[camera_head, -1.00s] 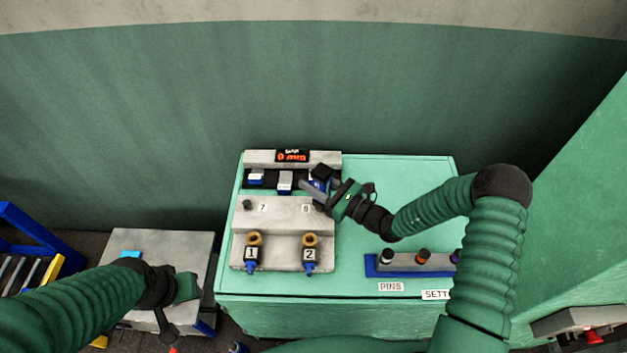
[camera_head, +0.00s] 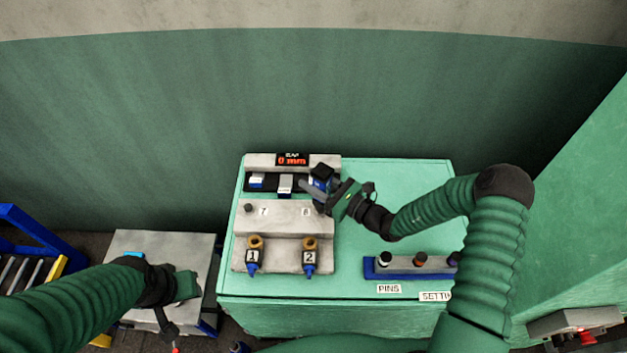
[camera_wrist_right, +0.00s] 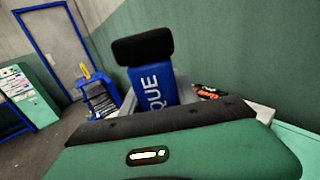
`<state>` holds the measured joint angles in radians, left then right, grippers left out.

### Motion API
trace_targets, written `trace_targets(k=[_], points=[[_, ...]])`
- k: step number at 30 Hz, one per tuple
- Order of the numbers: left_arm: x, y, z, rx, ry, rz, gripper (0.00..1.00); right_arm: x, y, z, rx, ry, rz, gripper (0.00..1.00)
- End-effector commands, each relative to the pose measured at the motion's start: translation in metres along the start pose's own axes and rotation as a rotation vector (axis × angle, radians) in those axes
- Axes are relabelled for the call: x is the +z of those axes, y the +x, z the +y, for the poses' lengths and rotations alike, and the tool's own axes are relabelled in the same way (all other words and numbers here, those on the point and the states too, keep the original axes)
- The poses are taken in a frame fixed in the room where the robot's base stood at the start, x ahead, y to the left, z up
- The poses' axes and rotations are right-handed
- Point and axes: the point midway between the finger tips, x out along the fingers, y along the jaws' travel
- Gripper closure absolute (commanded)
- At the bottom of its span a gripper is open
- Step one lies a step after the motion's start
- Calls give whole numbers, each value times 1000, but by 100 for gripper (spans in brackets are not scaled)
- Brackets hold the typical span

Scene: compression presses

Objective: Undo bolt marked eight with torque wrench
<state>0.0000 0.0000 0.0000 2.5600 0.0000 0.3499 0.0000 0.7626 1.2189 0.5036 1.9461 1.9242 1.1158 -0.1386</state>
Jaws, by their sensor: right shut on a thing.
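My right gripper (camera_head: 335,197) is shut on the torque wrench, at the right end of the grey press fixture. The blue torque wrench (camera_wrist_right: 152,88) with a black top and part of the word "TORQUE" stands up from the gripper in the right wrist view; its lower end is hidden. The label 8 (camera_head: 306,212) shows on the grey block just left of the gripper. The bolt beside it is hidden by the gripper and wrench. My left gripper (camera_head: 186,286) hangs over a grey box at the lower left; its fingers are not clear.
The fixture (camera_head: 270,219) carries label 7, a dark bolt (camera_head: 248,208), two brass-and-blue parts marked 1 and 2, and a display (camera_head: 292,159) reading 0 mm. A blue pin rack (camera_head: 370,268) stands at right on the green cabinet (camera_head: 400,175). A grey box (camera_head: 195,250) stands left.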

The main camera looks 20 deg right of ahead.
Motion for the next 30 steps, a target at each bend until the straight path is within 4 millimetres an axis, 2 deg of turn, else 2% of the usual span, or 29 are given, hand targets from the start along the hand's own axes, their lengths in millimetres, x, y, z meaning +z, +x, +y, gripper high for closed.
trace_targets(k=[1, 16, 26, 30], points=[[-2, -6, 0, 0, 0, 0, 64, 9, 1, 0, 0, -2, -6, 100], [-8, -33, 0, 0, 0, 0, 64, 39, 1, 0, 1, -3, -8, 100], [-7, -32, 0, 0, 0, 0, 64, 38, 1, 0, 0, -3, -7, 100], [-7, -28, 0, 0, 0, 0, 64, 28, -10, 3, -5, -2, -4, 100]])
